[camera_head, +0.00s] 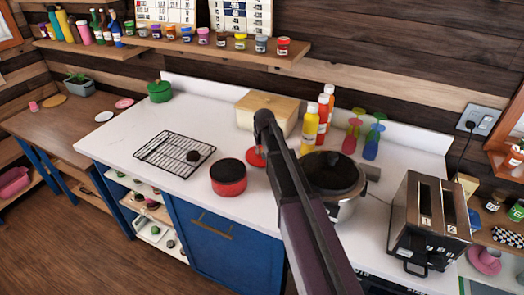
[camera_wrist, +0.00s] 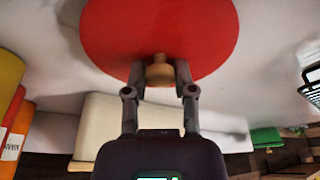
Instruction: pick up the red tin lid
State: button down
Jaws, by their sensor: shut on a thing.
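The red tin lid (camera_wrist: 160,25) fills the top of the wrist view as a flat red disc with a small wooden knob. My gripper (camera_wrist: 160,72) is shut on that knob, one finger on each side. In the head view the lid (camera_head: 256,158) shows as a red sliver, mostly hidden behind my arm. I cannot tell whether it touches the worktop. A round red tin (camera_head: 229,186) with a dark top stands on the worktop just left of the lid.
A wooden box (camera_head: 250,110), sauce bottles (camera_head: 310,123) and coloured glasses (camera_head: 373,140) stand behind my arm. A pot (camera_head: 345,210) and a toaster (camera_head: 430,215) are to the right. A black rack (camera_head: 170,158) lies left. White worktop (camera_head: 125,140) is clear at far left.

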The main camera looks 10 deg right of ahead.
jog(key=shift+r+p, duration=4.2)
jog(key=shift+r, duration=0.3)
jog(key=shift+f, duration=0.15)
jog(key=shift+f+b, duration=0.65)
jog(key=shift+b, duration=0.1)
jog(key=shift+s, duration=0.15)
